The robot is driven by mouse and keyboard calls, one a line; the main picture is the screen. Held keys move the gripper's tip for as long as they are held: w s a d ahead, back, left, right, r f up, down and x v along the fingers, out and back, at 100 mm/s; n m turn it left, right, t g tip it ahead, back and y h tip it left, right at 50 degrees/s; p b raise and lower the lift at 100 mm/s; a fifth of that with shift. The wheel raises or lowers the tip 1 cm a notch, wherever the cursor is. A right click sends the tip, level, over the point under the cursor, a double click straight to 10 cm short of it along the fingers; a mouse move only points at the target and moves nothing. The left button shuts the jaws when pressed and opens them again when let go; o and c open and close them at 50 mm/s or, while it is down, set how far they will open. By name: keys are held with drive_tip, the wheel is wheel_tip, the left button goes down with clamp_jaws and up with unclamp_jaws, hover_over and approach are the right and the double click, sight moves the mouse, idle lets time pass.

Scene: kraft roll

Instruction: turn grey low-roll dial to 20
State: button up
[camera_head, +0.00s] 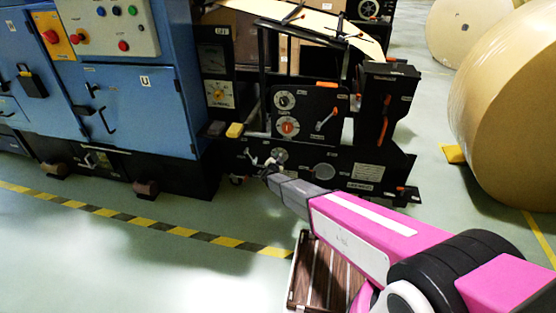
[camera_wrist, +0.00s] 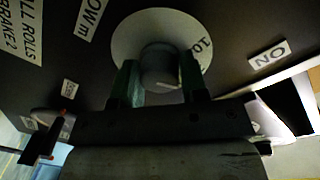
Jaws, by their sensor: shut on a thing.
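The grey low-roll dial is a round grey knob (camera_wrist: 158,66) on a pale disc (camera_wrist: 125,40) with part of a scale, "10", at its right in the wrist view. My gripper (camera_wrist: 160,82) has one green finger on each side of the knob and is shut on it. In the head view my gripper (camera_head: 268,170) reaches the low front of the black machine, where the dial's pale disc (camera_head: 280,154) shows just above it. Most of the scale and the pointer setting cannot be read.
Above are a black dial (camera_head: 285,101) and a red-centred dial (camera_head: 288,127). An orange-tipped lever (camera_head: 326,120) is to their right. A wooden pallet (camera_head: 318,275) lies on the floor below my arm. Large kraft rolls (camera_head: 510,110) stand at right.

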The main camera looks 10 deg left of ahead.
drive_tip(key=o, duration=0.9)
drive_tip(key=s, duration=1)
drive_tip(key=shift+s+a+r, duration=0.2)
drive_tip(key=shift+s+r, duration=0.05)
drive_tip(key=shift+s, duration=0.15)
